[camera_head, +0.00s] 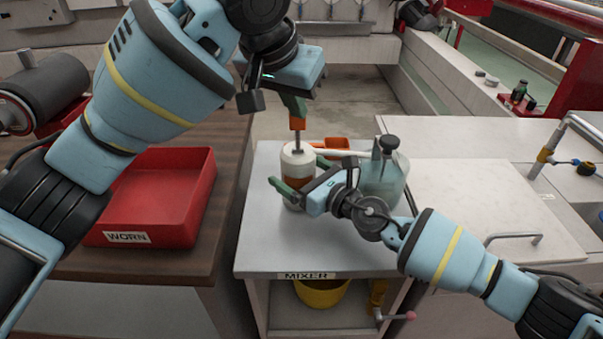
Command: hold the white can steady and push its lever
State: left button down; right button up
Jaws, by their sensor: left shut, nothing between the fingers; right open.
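The white can (297,158) stands upright on the grey table labelled MIXER (262,262). A thin grey upright rod (298,143) rises from its top; I cannot tell if this is the lever. My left gripper (297,122) is shut and empty, pointing down just above the can, its orange tip at or close to the rod's upper end. My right gripper (297,174) is open, with its green fingers on either side of the can. Whether they touch it is unclear. The can's lower part is partly hidden by the near finger.
A bluish clear bottle (383,183) with a dark cap stands close behind my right wrist. An orange tray (334,144) lies behind the can. A red bin labelled WORN (160,205) sits left on a brown bench. A yellow bowl (322,292) is below the tabletop.

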jog(key=shift+s+d, duration=0.1)
jog(key=v, duration=1.1)
jog(key=shift+s+d, duration=0.25)
jog(key=shift+s, duration=0.05)
